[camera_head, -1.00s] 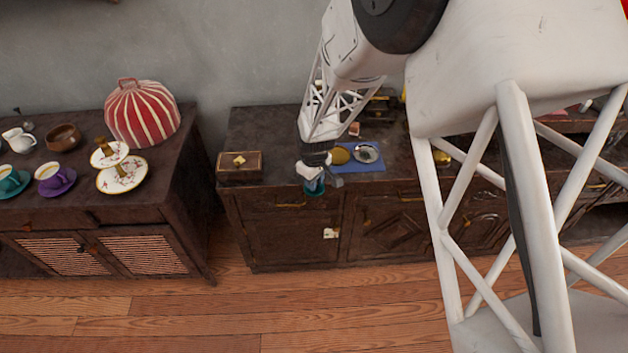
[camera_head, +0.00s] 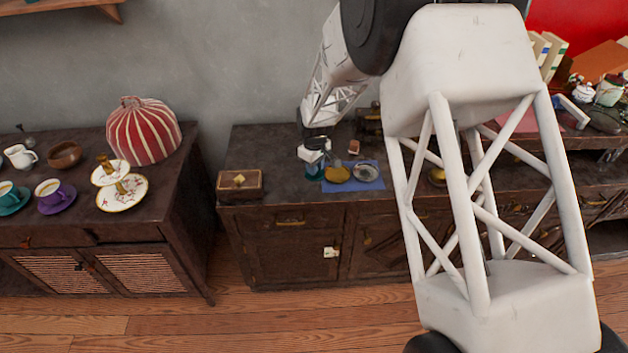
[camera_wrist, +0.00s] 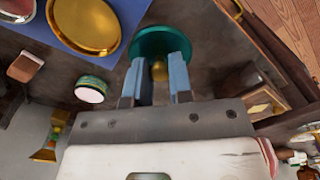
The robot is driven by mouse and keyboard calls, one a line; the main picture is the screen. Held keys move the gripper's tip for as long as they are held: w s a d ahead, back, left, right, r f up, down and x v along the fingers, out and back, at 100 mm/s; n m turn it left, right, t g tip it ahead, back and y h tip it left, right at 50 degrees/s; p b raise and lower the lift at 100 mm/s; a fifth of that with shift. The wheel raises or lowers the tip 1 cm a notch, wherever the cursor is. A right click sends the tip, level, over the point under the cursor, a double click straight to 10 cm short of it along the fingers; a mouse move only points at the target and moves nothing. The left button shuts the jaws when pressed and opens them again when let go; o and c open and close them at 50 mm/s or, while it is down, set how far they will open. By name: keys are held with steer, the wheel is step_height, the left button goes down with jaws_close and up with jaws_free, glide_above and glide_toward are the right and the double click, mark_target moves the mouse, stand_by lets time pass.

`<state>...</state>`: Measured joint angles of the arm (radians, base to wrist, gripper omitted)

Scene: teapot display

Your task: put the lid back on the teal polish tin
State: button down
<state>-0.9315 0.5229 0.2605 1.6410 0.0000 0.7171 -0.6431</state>
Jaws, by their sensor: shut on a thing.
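My gripper (camera_wrist: 160,62) is shut on the brass knob (camera_wrist: 159,71) of a teal round lid (camera_wrist: 150,38), which shows beyond the fingers in the wrist view. In the head view, my gripper (camera_head: 312,158) hangs over the dark cabinet's top, with the teal lid (camera_head: 315,171) below it. A small round container (camera_wrist: 90,89) with a green side and pale pinkish top stands left of the fingers in the wrist view. I cannot tell for sure whether it is the polish tin. Any contact under the lid is hidden.
A blue cloth (camera_head: 354,187) right of the gripper bears a gold round dish (camera_head: 337,174) and a silver one (camera_head: 365,172). A wooden box (camera_head: 239,185) stands to the left. Bare cabinet top (camera_head: 285,184) lies between box and lid.

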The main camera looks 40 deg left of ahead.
steer(key=w+a+r, duration=0.1)
steer(key=w+a, duration=0.4)
steer(key=w, duration=0.3)
steer(key=w+a+r, duration=0.2)
steer(key=w+a, duration=0.3)
steer(key=w, duration=0.4)
steer(key=shift+w+a, duration=0.15)
steer(key=shift+a, duration=0.2)
steer(key=shift+f, duration=0.25)
steer(key=shift+f, duration=2.9)
steer(key=shift+f, duration=0.25)
stand_by(0.8)
steer(key=shift+c, duration=2.3)
jaws_free()
steer(key=shift+r, duration=0.2)
